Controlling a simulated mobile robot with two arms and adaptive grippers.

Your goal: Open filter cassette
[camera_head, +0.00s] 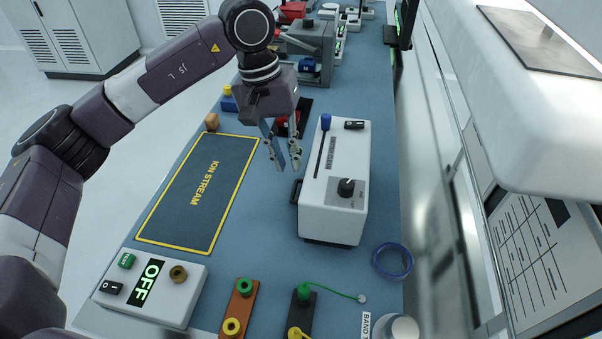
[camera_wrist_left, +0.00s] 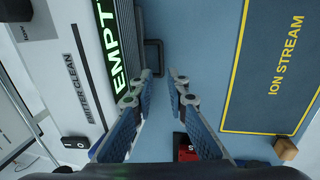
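A white box unit (camera_head: 335,190) stands on the blue bench, with a blue-knobbed slot, a black dial and a black switch on top. In the left wrist view its side (camera_wrist_left: 85,75) carries a lit green "EMPTY" panel (camera_wrist_left: 118,50) with dark ribs beside it. A black loop handle (camera_head: 296,192) sticks out low from that side; it also shows in the left wrist view (camera_wrist_left: 160,54). I cannot tell whether it belongs to the cassette. My left gripper (camera_head: 288,164) is open and empty, pointing down beside the unit. In the wrist view the handle lies beyond its fingertips (camera_wrist_left: 161,76). My right gripper is out of view.
A dark "ION STREAM" mat (camera_head: 200,190) lies left of the unit. A box with a green "OFF" display (camera_head: 152,287) stands at the front left. A blue ring (camera_head: 392,261) lies at the right. A wooden block (camera_head: 211,122) sits by the mat.

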